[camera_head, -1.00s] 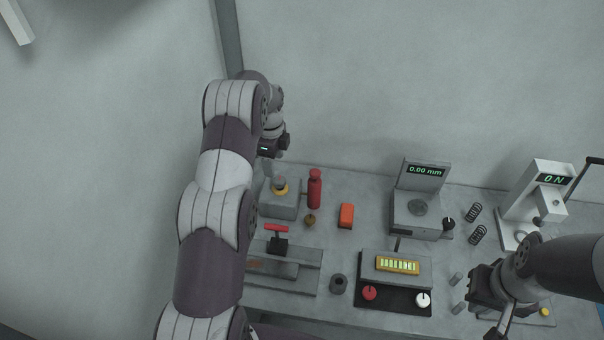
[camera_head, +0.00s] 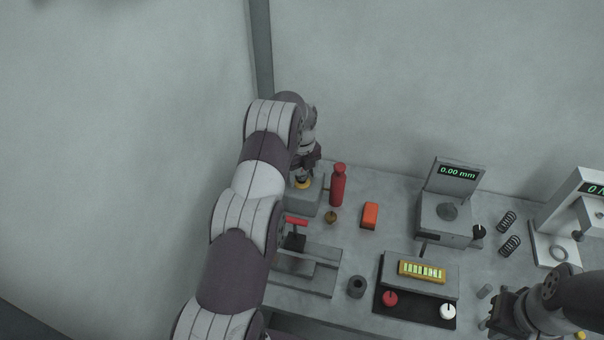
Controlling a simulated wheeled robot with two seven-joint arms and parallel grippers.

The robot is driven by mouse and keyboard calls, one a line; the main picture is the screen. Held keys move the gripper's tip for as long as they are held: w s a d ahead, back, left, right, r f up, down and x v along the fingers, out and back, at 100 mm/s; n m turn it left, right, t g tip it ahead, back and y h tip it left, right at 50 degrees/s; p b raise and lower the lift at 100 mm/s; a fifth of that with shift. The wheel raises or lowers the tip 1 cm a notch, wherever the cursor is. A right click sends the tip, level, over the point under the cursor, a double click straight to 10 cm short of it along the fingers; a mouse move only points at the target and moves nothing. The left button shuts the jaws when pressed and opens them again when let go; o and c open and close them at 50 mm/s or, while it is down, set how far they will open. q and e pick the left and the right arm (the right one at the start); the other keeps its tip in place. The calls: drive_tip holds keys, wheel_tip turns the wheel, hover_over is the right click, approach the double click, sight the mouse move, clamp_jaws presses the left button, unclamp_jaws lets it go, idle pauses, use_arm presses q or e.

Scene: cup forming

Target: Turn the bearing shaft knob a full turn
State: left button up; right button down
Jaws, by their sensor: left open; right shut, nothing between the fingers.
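A grey block (camera_head: 306,201) stands at the back left of the bench. A knob with a yellow collar (camera_head: 303,184) sits on its top; I take this as the bearing shaft knob, though nothing labels it. My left gripper (camera_head: 304,174) is open, pointing down right at this knob and hiding its upper part. I cannot tell whether the fingers touch it. My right gripper (camera_head: 488,326) is shut and empty low at the right, far from the knob, its tips partly hidden.
A red bottle (camera_head: 338,186) stands close right of the block, with a small brass piece (camera_head: 331,217) and an orange block (camera_head: 370,215) nearby. A red-handled fixture (camera_head: 310,268) lies in front. A 0.00 mm gauge (camera_head: 444,222) with a black side knob stands further right.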

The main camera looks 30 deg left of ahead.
use_arm(q)
drive_tip(key=shift+c, duration=0.9)
drive_tip(key=shift+f, duration=0.1)
drive_tip(key=c, duration=0.9)
